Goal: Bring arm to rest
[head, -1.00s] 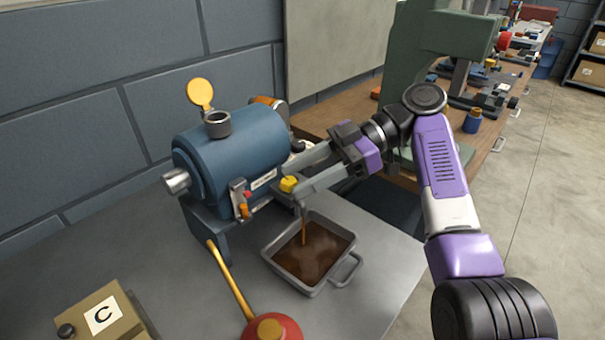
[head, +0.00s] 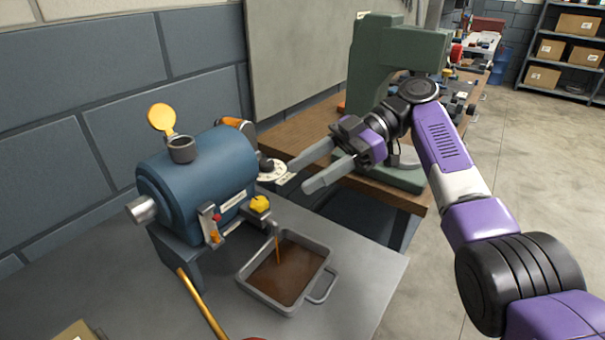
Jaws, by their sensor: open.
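My gripper (head: 290,182) is open and empty, with its two grey fingers spread and pointing left. It is in the air right of the blue cylindrical casing (head: 195,175), apart from the yellow knob (head: 260,203) on the casing's drain fitting. A brown stream of liquid falls from below that fitting into a grey drain pan (head: 318,286). The pan holds a pool of brown liquid. The casing's round yellow cap (head: 161,117) stands raised above its filler neck (head: 183,149).
The casing and pan are on a grey bench (head: 385,275). Behind my gripper are a wooden bench (head: 285,133) and a green machine (head: 372,75). A yellow spout (head: 203,305) rises at the lower front. A shelf with boxes (head: 575,24) stands far right.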

